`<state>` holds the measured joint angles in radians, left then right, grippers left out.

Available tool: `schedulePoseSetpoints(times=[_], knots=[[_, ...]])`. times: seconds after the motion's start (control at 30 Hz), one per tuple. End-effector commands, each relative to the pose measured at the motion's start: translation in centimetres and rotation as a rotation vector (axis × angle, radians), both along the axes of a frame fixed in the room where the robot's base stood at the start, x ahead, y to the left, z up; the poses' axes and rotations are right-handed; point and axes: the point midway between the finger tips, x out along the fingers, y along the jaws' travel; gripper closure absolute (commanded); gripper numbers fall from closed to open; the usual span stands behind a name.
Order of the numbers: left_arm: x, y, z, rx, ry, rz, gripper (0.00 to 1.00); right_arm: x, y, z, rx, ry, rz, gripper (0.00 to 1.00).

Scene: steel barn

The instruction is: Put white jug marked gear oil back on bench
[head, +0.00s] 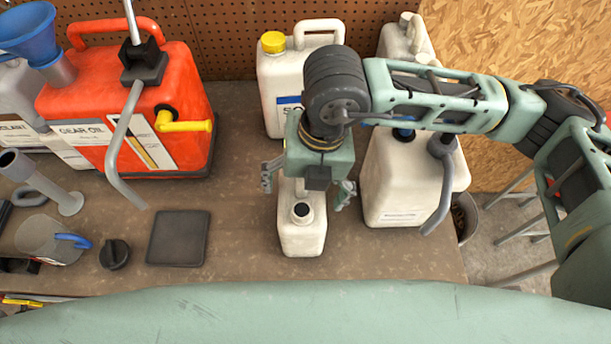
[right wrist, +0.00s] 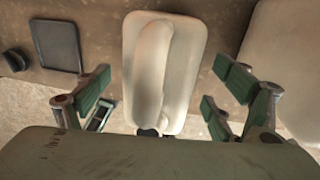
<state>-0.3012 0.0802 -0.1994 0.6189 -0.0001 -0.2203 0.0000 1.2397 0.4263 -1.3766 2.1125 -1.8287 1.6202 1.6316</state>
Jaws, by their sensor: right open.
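A small white jug (head: 302,236) with an open dark mouth stands upright on the bench (head: 235,235), near its front edge. No marking shows on its visible side. My right gripper (head: 308,190) is open above and around its upper part, one finger on each side. In the right wrist view the white jug (right wrist: 152,60) and its handle lie between the spread fingers of my right gripper (right wrist: 162,85). Gaps show on both sides there. The jug's back is hidden under the gripper in the head view. My left gripper is not in view.
A large white container (head: 390,180) stands close right of the jug. A yellow-capped jug (head: 275,85) stands behind. An orange can (head: 180,75) stands left; "GEAR OIL" lettering shows by it. A dark square pad (head: 178,238) and black knob (head: 115,254) lie on the left.

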Motion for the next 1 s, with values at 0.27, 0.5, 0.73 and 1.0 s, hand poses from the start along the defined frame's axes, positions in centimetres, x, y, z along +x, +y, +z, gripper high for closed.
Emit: schedulePoseSetpoints(times=[0.27, 0.5, 0.73, 1.0], knots=[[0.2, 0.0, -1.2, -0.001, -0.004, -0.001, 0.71, 0.1, -0.5, 3.6, 0.003, -0.007, 0.000, 0.14], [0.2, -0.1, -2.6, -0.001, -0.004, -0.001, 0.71, 0.0, -1.3, 8.7, 0.001, -0.005, 0.000, 0.14], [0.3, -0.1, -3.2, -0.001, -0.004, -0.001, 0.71, -0.1, -1.7, 11.5, 0.001, -0.001, 0.000, 0.14], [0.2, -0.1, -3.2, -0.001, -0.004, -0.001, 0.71, -0.2, -1.8, 12.1, 0.000, 0.000, 0.000, 0.14]])
